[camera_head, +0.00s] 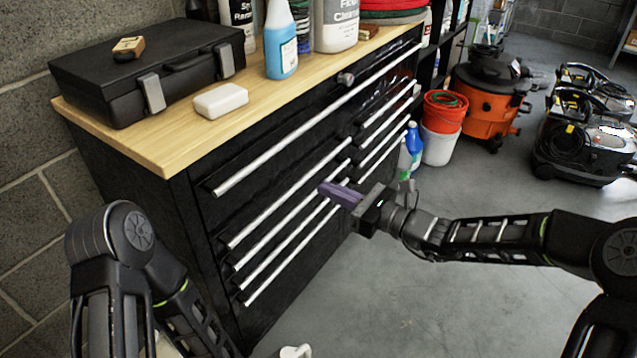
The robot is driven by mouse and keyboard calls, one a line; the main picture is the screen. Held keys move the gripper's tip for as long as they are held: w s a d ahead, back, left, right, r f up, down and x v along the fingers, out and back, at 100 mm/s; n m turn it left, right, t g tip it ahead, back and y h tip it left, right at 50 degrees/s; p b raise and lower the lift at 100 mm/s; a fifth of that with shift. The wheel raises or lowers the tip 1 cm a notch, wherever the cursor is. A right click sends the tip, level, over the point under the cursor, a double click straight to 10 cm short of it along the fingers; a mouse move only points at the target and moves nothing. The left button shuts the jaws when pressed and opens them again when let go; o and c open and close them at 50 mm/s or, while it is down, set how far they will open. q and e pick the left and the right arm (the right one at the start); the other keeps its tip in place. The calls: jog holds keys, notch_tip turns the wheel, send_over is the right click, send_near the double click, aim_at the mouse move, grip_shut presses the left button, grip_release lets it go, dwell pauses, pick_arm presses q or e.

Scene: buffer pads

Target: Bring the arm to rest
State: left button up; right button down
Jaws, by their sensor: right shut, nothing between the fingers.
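My right gripper (338,193) reaches in from the right and is in front of the black drawer cabinet (262,222). Its purple-grey fingers are together with nothing held between them, and they point left toward the drawer handles. I cannot tell whether they touch the cabinet. My right arm (500,238) stretches almost level across the open floor.
The wooden top (185,140) holds a black case (145,75), a white block (221,100), a blue spray bottle (281,45) and other bottles. Buckets (440,130), an orange vacuum (487,100) and black machines (585,130) stand behind. Grey floor (400,310) is clear in front.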

jog(key=shift+f, duration=0.1)
dwell(0.4)
jog(key=s+d+f+n+g+h, duration=0.25)
jog(key=s+f+n, duration=0.2)
jog(key=f, duration=0.45)
jog(key=s+d+f+n+g+h, duration=0.1)
jog(key=s+f+n+g+h, duration=0.15)
jog(key=s+f, duration=0.55)
jog(key=s+d+f+n+g+h, duration=0.25)
jog(key=s+f+n, duration=0.2)
jog(key=f, duration=0.65)
jog(key=s+d+f+n+g+h, duration=0.1)
jog(key=s+f+n+h, duration=0.1)
jog(key=s+f+n, duration=0.55)
jog(key=s+d+f+n+g+h, duration=0.1)
jog(key=s+f+n+h, duration=0.2)
jog(key=s, duration=0.7)
pick_arm(q)
notch_tip(320, 180, up, 17)
jog(key=p, duration=1.6)
jog(key=shift+f+p, duration=0.15)
jog(key=shift+p, duration=0.2)
pick_arm(e)
notch_tip(320, 180, up, 18)
jog(key=w+y, duration=0.1)
jog(key=shift+a+f+n+t, duration=0.2)
jog(key=shift+f+n+t, duration=0.05)
jog(key=shift+n+t, duration=0.1)
